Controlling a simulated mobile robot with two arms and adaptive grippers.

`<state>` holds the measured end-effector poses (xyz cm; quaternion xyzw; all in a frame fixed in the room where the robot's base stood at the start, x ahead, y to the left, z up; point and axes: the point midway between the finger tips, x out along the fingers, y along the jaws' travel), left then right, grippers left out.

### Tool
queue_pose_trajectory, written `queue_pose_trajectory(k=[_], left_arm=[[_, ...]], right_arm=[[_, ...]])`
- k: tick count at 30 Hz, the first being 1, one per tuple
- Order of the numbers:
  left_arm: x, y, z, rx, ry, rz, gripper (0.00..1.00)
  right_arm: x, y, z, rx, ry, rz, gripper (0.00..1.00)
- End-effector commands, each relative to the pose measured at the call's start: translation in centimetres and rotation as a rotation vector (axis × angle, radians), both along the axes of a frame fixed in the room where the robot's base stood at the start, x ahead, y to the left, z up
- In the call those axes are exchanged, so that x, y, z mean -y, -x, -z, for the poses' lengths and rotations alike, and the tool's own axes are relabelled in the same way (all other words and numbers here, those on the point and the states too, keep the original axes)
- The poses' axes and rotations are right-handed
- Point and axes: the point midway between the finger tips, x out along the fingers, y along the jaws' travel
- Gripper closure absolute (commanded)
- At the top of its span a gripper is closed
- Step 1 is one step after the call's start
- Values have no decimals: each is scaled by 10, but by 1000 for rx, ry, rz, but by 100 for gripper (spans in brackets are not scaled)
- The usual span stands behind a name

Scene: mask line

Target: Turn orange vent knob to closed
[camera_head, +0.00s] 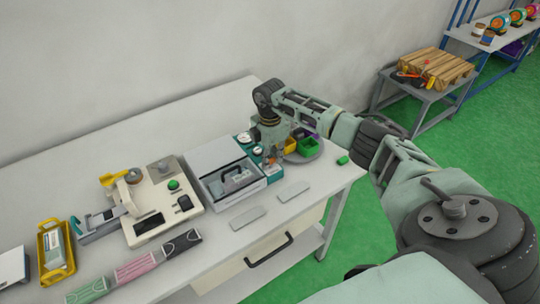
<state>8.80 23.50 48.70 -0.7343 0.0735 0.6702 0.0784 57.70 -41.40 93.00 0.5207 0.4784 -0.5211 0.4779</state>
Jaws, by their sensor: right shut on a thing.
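My right gripper (270,153) reaches down from above at the back right of the table, beside a teal unit (243,138) with white round gauges. It is shut on the orange vent knob (271,161), of which only a small orange patch shows at the fingertips. The gripper and wrist hide most of the knob, and its turned position cannot be read. My left gripper is not in view.
A grey case (213,158) with a handle stands left of the gripper. A cream machine (150,205) and folded masks (135,266) lie further left. Two flat grey plates (247,218) lie in front.

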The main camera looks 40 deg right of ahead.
Motion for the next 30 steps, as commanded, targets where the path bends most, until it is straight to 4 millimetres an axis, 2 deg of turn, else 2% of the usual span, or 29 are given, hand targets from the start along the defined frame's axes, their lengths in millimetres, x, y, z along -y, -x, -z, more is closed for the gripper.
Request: queue_pose_trajectory(k=[4,5,11,22,26,30], left_arm=[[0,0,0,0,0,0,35],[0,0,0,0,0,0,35],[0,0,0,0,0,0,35],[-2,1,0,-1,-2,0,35],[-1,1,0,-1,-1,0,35],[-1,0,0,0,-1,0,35]], right_arm=[[0,-2,-2,5,-1,3,100],[0,-2,-2,5,-1,3,87],[0,-1,-1,3,-1,1,70],[0,-1,-6,2,-1,0,70],[1,-1,-24,5,-1,1,70],[1,-2,-55,7,1,0,70]])
